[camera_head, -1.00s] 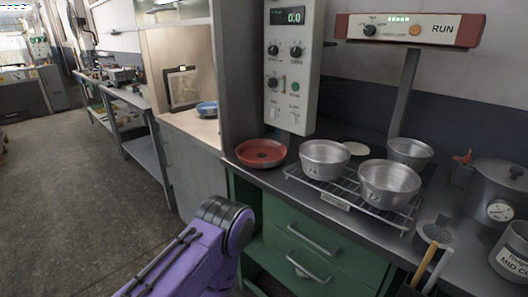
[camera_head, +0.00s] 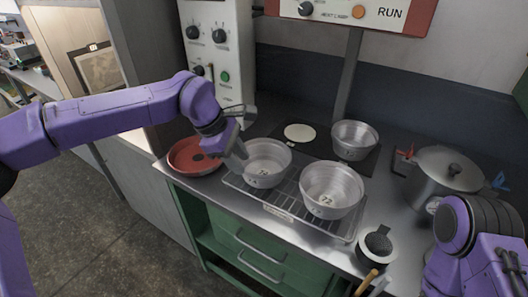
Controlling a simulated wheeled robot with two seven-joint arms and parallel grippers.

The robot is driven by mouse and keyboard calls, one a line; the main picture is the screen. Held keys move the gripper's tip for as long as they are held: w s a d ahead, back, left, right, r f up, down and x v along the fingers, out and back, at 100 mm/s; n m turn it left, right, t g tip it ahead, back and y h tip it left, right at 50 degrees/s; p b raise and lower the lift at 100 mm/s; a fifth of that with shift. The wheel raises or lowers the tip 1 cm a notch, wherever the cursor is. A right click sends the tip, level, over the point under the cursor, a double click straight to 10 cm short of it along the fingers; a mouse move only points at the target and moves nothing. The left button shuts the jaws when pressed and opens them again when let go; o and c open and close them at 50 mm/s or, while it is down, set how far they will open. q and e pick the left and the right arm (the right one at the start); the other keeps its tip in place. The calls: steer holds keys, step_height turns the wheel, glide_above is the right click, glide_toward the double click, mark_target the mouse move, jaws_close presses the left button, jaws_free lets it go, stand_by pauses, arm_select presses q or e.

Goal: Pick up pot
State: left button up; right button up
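Two silver open pots stand on a wire rack (camera_head: 290,216): a left pot (camera_head: 264,170) and a front pot (camera_head: 331,192). Another open pot (camera_head: 354,140) stands behind the rack on a dark plate. A larger lidded pot (camera_head: 440,172) stands at the right, with red and blue parts at its sides. My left gripper (camera_head: 237,150) is at the left pot's near-left rim. Its fingers are too small and overlapped to tell whether they are open or touch the rim. My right arm shows at the lower right, but I cannot see its gripper.
A red pan (camera_head: 194,157) lies left of the rack, under my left wrist. A small dark cup (camera_head: 375,244) with wooden-handled tools is at the counter's front edge. A control box (camera_head: 222,55) rises behind. Green drawers (camera_head: 255,250) are below.

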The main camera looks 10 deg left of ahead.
mark_target(255, 175)
arm_select(q)
steer(key=shift+w+d+f, duration=0.1)
steer(key=shift+w+d, duration=0.15)
steer(key=shift+w, duration=0.3)
steer(key=shift+w+d+f, duration=0.1)
steer(key=shift+w+d, duration=0.15)
steer(key=shift+w, duration=0.25)
steer(key=p+x, duration=0.1)
steer(key=x, duration=0.1)
steer(key=s+p+x, duration=0.1)
steer(key=x, duration=0.2)
steer(key=p+x, duration=0.1)
steer(key=x, duration=0.2)
steer(key=shift+s+f, duration=0.15)
steer(key=shift+f, duration=0.15)
steer(key=shift+d+f, duration=0.15)
steer(key=shift+s, duration=0.15)
steer(key=shift+c, duration=0.3)
arm_select(e)
step_height(255, 175, up, 3)
steer(key=shift+w+d+r, duration=0.1)
steer(key=shift+w+d, duration=0.05)
arm_select(q)
jaws_close()
